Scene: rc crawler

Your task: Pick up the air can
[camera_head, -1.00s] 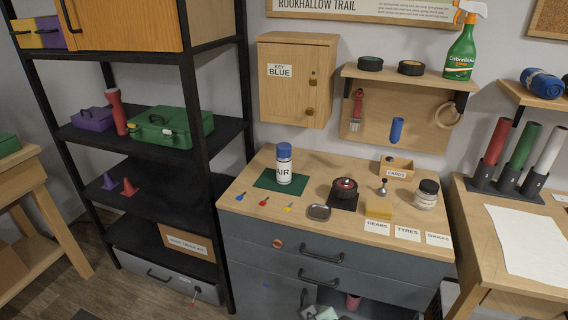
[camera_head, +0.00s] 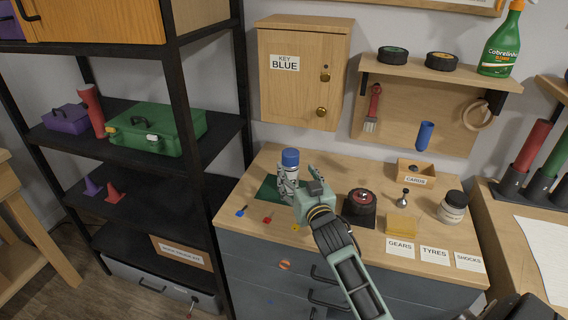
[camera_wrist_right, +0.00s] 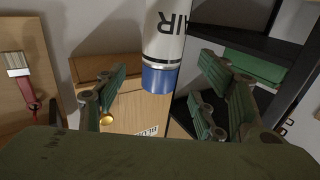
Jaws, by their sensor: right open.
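The air can (camera_head: 290,160) is a white can with a blue cap. It stands upright on the green mat (camera_head: 267,187) at the left of the workbench top. My right gripper (camera_head: 292,188) is at the can, its fingers around the can's body and partly hiding it and the mat. In the right wrist view the can (camera_wrist_right: 165,40) appears cap-down between the spread fingers (camera_wrist_right: 160,92), with gaps on both sides. The right gripper is open. My left gripper is not in view.
Small blue, red and yellow keys (camera_head: 268,219) lie in front of the mat. A black pad with a round red-and-black part (camera_head: 361,198) is right of my arm. A white jar (camera_head: 453,207) stands farther right. A black shelf rack (camera_head: 180,110) stands left of the bench.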

